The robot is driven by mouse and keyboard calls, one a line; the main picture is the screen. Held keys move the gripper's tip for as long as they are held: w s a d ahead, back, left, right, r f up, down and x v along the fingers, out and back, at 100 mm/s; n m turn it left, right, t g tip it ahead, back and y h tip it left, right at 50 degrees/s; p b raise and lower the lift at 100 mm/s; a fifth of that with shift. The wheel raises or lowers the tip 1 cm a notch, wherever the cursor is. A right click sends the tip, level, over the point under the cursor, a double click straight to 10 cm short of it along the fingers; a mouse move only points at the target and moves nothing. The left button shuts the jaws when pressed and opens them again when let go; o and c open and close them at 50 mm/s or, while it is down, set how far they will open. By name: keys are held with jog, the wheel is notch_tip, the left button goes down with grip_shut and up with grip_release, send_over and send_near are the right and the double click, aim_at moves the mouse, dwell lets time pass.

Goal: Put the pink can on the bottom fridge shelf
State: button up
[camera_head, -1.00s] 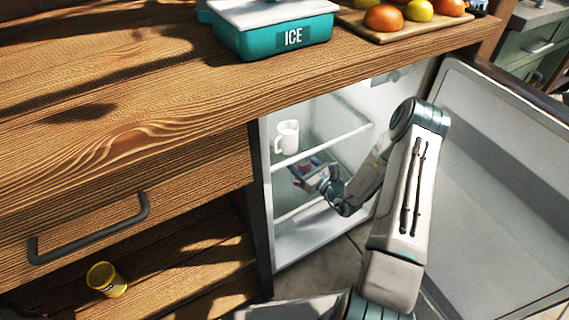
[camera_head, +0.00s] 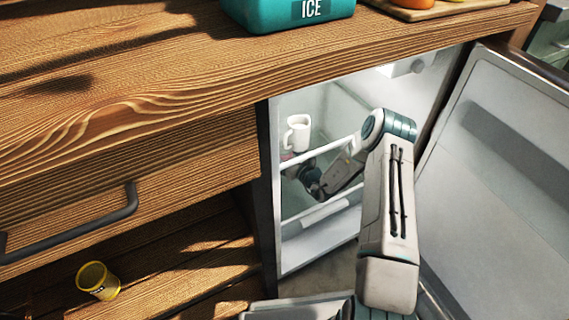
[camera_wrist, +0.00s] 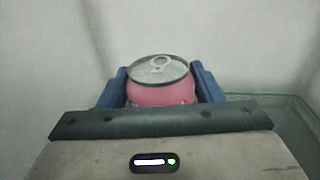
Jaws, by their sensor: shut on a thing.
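The pink can (camera_wrist: 160,95) stands between the blue fingers of my gripper (camera_wrist: 163,84) in the wrist view, its silver lid and pull tab facing up. My gripper is shut on it. In the head view my wrist (camera_head: 312,180) reaches deep into the open fridge, below the upper glass shelf (camera_head: 330,151) and above the lower shelf (camera_head: 295,217). The fingers and most of the can are hidden there. The wrist view shows pale fridge walls close around the can and a glass shelf edge (camera_wrist: 280,104) at right. I cannot tell whether the can touches a shelf.
A white mug (camera_head: 298,134) stands on the upper shelf. The fridge door (camera_head: 500,170) is open on the right, close to my arm. The wooden counter (camera_head: 150,120) overhangs the fridge.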

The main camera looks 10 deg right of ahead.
jog(key=shift+f+b, duration=0.9)
jog(key=shift+f, duration=0.9)
jog(key=shift+f, duration=0.1)
jog(key=shift+f, duration=0.15)
jog(key=o, duration=1.2)
